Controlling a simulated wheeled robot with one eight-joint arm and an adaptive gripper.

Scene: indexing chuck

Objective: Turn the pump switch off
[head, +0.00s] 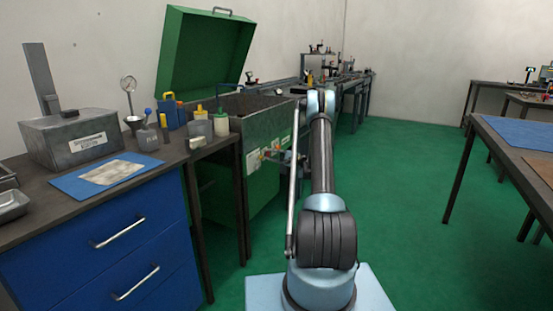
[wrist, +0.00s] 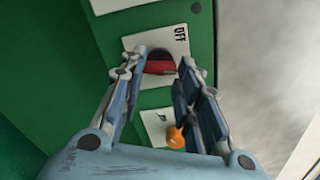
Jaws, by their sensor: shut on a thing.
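The pump switch (wrist: 159,67) is a red handle with a dark part behind it, on a white plate (wrist: 178,32) marked "OFF" in the wrist view. My gripper (wrist: 161,61) has its two fingers on either side of the red handle and is shut on it. In the head view my gripper (head: 287,157) is at the front of the green tank (head: 262,135), partly hidden by my arm. The handle's exact angle is hard to tell.
An orange knob (wrist: 175,137) sits on another white plate, close to the right finger. The tank's green lid (head: 205,52) stands open. A blue drawer bench (head: 105,240) is at the left.

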